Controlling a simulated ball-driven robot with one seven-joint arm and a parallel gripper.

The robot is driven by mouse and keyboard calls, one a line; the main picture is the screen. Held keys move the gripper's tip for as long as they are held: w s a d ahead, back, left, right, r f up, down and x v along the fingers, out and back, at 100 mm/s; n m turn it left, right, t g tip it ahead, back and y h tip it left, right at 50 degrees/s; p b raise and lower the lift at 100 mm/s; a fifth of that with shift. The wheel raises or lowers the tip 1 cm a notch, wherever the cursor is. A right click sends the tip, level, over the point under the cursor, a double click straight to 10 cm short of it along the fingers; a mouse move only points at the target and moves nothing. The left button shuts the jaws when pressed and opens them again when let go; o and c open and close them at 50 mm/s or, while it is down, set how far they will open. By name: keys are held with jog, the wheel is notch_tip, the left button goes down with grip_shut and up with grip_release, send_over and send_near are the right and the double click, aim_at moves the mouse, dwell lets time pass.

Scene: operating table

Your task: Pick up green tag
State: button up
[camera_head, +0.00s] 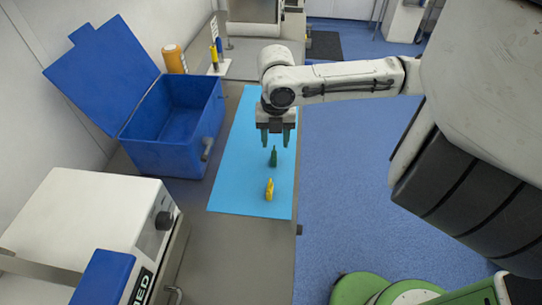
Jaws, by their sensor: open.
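The green tag (273,157) stands upright on the light blue mat (226,187), near the mat's middle. My gripper (275,142) points down just above and behind the green tag in the picture. Its two green-tipped fingers are spread apart with nothing visible between them. I cannot tell the exact height of the fingertips over the tag. A yellow tag (269,189) stands on the mat in front of the green one.
An open blue box (165,157) stands left of the mat. A white machine (95,222) with a black knob is at the front left. An orange bottle (174,59) and a small holder (218,68) stand behind the box. The mat around the tags is clear.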

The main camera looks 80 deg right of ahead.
aim_at(274, 154)
jog(key=shift+w+f+p, duration=0.1)
jog(key=shift+f+p, duration=0.65)
jog(key=shift+f, duration=2.55)
jog(key=shift+c, duration=0.4)
grip_shut()
